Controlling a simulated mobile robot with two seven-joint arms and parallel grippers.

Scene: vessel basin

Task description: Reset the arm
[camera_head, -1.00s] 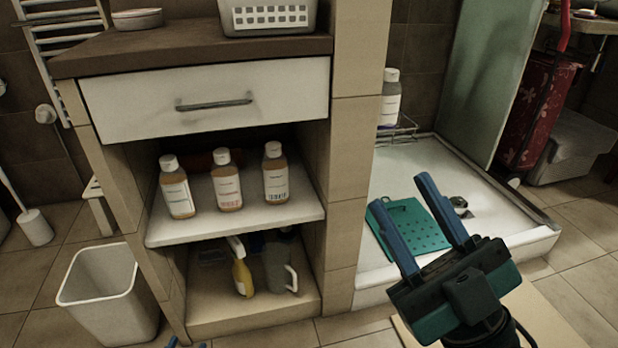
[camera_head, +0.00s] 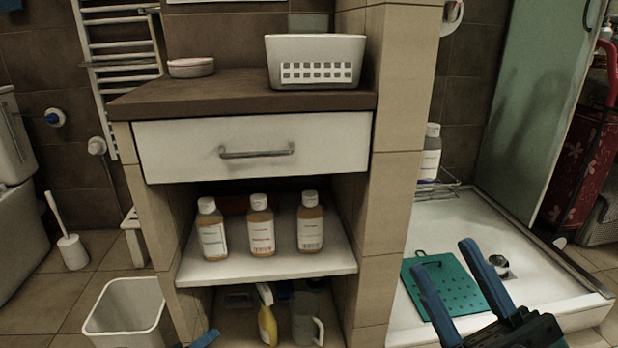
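My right gripper (camera_head: 448,281) shows at the lower right, in front of the shower tray. Its two blue fingers are spread apart with nothing between them, and they point up and to the left. A teal perforated mat (camera_head: 455,290) lies on the shower tray behind the fingers. A small blue tip (camera_head: 205,339) shows at the bottom edge left of centre, likely part of my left gripper; the rest of it is out of the picture.
A cabinet with a closed drawer (camera_head: 250,150) stands in the middle. Its shelf (camera_head: 265,270) holds three bottles (camera_head: 261,227). A white bin (camera_head: 125,310) stands at the lower left. The shower tray (camera_head: 500,225) has a raised rim.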

